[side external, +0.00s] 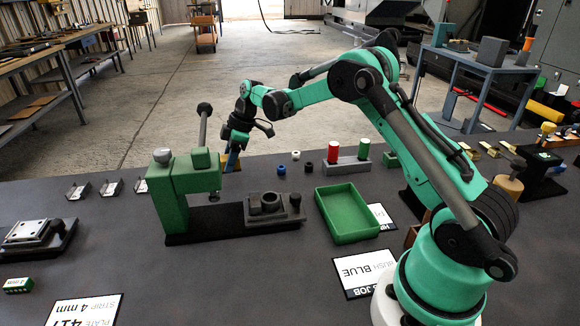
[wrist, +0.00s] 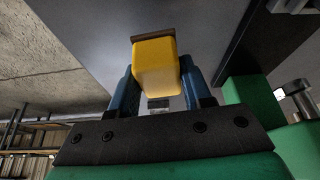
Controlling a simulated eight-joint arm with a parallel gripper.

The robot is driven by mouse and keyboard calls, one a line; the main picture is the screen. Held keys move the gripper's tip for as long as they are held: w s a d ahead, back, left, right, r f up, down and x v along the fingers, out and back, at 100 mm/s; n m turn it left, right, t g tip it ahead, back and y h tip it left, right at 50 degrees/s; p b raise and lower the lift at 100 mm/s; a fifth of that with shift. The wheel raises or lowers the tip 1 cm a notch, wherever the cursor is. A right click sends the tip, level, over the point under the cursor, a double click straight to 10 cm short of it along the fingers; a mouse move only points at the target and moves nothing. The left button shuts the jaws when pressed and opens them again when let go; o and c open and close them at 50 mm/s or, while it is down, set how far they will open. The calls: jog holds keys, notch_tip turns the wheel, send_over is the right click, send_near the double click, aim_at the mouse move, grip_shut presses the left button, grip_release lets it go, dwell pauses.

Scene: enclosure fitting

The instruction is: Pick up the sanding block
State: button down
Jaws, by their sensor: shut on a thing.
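The sanding block (wrist: 157,65) is a yellow block with a thin brown layer on its far face. In the wrist view it sits between the two blue fingers of my gripper (wrist: 158,84), which is shut on it. In the side external view my gripper (side external: 232,158) points down just behind the green arbor press, at the right of its head. The block is mostly hidden there by the fingers and press, and I cannot tell how far it is above the table.
The green press (side external: 168,200) with its long lever stands close to my gripper. A green tray (side external: 347,238) lies to the right. Red and green cylinders (side external: 334,151) stand in a grey holder behind the tray. Small brackets (side external: 110,187) lie at left, with open table around them.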

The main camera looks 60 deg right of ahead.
aim_at(224, 158)
notch_tip(224, 158, up, 3)
jog(key=shift+r, duration=0.15)
jog(key=s+d, duration=0.3)
jog(key=d, duration=0.1)
jog(key=s+d, duration=0.4)
jog(key=d, duration=0.1)
jog(key=s+d, duration=0.4)
jog(key=d, duration=0.1)
jog(key=shift+s, duration=0.25)
